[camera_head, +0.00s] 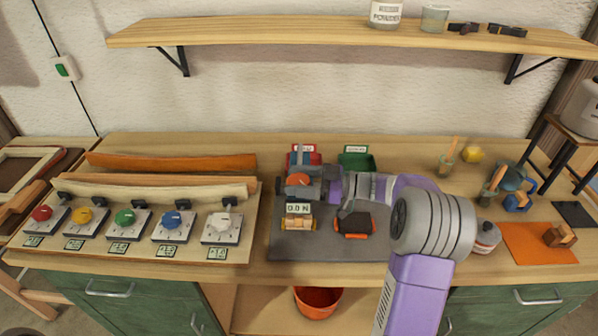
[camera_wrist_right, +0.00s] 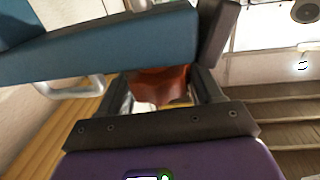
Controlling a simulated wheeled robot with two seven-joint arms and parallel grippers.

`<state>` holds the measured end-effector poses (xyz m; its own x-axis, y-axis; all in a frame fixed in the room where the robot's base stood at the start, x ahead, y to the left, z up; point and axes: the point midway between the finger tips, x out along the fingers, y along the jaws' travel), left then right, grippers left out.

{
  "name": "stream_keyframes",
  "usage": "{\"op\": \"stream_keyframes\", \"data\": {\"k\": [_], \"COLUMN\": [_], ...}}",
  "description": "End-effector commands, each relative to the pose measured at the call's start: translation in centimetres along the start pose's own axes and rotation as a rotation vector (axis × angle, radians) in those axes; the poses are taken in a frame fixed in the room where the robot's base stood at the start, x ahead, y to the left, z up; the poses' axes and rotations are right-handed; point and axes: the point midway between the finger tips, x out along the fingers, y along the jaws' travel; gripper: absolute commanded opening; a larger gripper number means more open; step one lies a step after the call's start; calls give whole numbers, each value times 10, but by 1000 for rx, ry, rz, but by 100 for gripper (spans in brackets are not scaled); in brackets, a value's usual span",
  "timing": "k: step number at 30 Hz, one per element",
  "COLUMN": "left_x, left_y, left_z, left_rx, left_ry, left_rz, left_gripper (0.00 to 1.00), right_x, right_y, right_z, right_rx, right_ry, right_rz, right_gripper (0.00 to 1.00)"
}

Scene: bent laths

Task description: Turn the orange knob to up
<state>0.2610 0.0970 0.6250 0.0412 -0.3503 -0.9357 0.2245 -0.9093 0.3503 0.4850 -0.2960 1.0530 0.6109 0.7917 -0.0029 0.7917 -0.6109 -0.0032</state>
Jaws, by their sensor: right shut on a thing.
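The orange knob (camera_head: 298,180) shows as a small orange top on the grey mat's left part, at the tip of my right arm. My right gripper (camera_head: 303,187) reaches it from the right, its fingers around it. In the right wrist view an orange-red thing (camera_wrist_right: 160,84) sits between the two fingers, and my right gripper (camera_wrist_right: 165,80) is shut on it. The knob's pointer and its exact direction are hidden by the fingers. My left gripper is in neither view.
A grey mat (camera_head: 285,246) lies under the arm, with a red bin (camera_head: 313,157) and green bin (camera_head: 357,163) behind. A board of coloured knobs (camera_head: 240,250) and bent laths (camera_head: 180,162) lie left. An orange mat (camera_head: 535,250) lies right. A shelf (camera_head: 300,32) hangs above.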

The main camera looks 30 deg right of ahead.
Motion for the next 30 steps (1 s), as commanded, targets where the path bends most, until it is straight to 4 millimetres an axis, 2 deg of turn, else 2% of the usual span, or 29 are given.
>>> {"op": "stream_keyframes", "data": {"k": [1, 15, 21, 30], "left_x": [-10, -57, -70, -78], "left_y": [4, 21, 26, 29], "left_z": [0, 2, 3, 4], "left_rx": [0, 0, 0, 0], "left_ry": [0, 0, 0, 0], "left_rz": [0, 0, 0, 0], "left_gripper": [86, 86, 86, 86], "right_x": [0, 0, 1, 1], "right_y": [2, 1, 0, 0], "right_z": [-3, -4, -4, -3], "right_rx": [3, -2, -4, -7], "right_ry": [-2, 3, 5, 5], "right_rz": [-44, -447, -556, -632], "right_gripper": [34, 34, 34, 34]}}
